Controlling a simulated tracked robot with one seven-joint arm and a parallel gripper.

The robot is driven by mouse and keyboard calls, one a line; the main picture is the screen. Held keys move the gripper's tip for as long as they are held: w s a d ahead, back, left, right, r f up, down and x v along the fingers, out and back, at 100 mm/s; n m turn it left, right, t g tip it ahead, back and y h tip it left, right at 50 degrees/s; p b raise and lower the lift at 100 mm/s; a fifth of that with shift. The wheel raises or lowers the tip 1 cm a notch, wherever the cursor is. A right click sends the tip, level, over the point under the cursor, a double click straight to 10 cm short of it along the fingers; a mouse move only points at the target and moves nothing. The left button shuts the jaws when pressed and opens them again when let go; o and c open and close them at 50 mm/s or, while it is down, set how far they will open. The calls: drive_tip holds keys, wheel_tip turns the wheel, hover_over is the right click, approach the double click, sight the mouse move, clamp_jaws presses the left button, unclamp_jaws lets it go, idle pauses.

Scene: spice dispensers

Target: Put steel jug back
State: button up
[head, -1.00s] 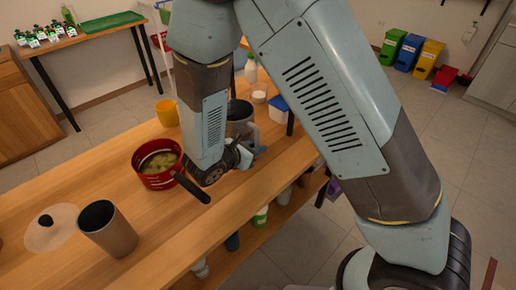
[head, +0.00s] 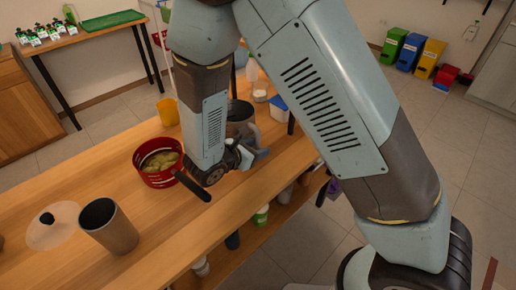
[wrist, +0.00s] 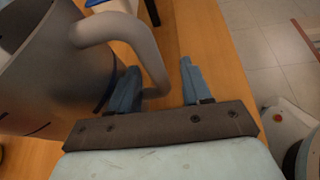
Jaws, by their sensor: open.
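The steel jug (head: 243,129) stands on the wooden table, partly hidden behind my forearm in the head view. In the wrist view its grey body (wrist: 38,82) fills the left side, and its curved handle (wrist: 147,50) reaches between my fingers. My gripper (wrist: 158,84) is open, with one finger on each side of the handle; the left finger is between the handle and the jug body. In the head view my gripper (head: 255,154) is low at the jug's near right side. I cannot tell whether a finger touches the handle.
A red pot (head: 150,180) with yellowish contents stands left of my forearm, its dark handle pointing toward the front edge. A brownish tumbler (head: 117,234), a clear lid (head: 55,232) and a yellow cup (head: 168,110) are on the table. A white-and-blue box (head: 279,111) stands behind the jug.

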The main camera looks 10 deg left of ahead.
drive_tip(key=v, duration=1.2)
drive_tip(key=w+d+r+m+g, duration=0.2)
drive_tip(key=d+r+m+g, duration=0.2)
drive_tip(key=d+r+m, duration=0.5)
drive_tip(key=w+d+r+m+g, duration=0.3)
drive_tip(key=d+r+m+g, duration=0.15)
drive_tip(key=d, duration=0.75)
drive_tip(key=s+d+r+m+t+y, duration=0.3)
drive_tip(key=s+d+r+m+y, duration=0.4)
drive_tip(key=d+r+m, duration=0.6)
drive_tip(key=shift+s+d+m+y, duration=0.3)
drive_tip(key=shift+s+d+m, duration=0.45)
drive_tip(key=shift+s+d, duration=0.4)
drive_tip(key=shift+a+r, duration=0.1)
drive_tip(key=shift+c, duration=0.5)
